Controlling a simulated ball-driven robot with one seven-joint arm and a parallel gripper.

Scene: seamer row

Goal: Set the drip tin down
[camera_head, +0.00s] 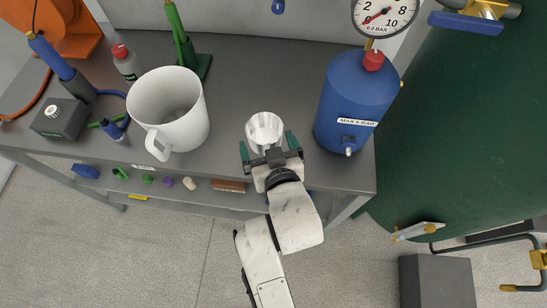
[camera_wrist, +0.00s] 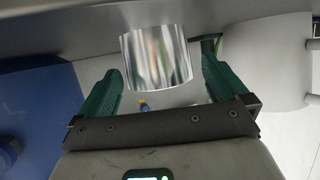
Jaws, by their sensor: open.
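The drip tin (camera_head: 264,127) is a small shiny metal cup, open at the top. It stands upright on the grey bench (camera_head: 240,85), near the front edge, between the white jug and the blue tank. My gripper (camera_head: 268,142) is open at the tin's front side, with one green finger to each side. In the wrist view the tin (camera_wrist: 157,58) sits between the spread fingers, with a visible gap on both sides. The tin's base is hard to make out in both views.
A large white jug (camera_head: 168,105) stands left of the tin. A blue tank (camera_head: 352,105) stands close on the right. A grey box (camera_head: 65,120), a red-capped bottle (camera_head: 127,64) and a green stand (camera_head: 187,50) are farther left. Bare bench lies behind the tin.

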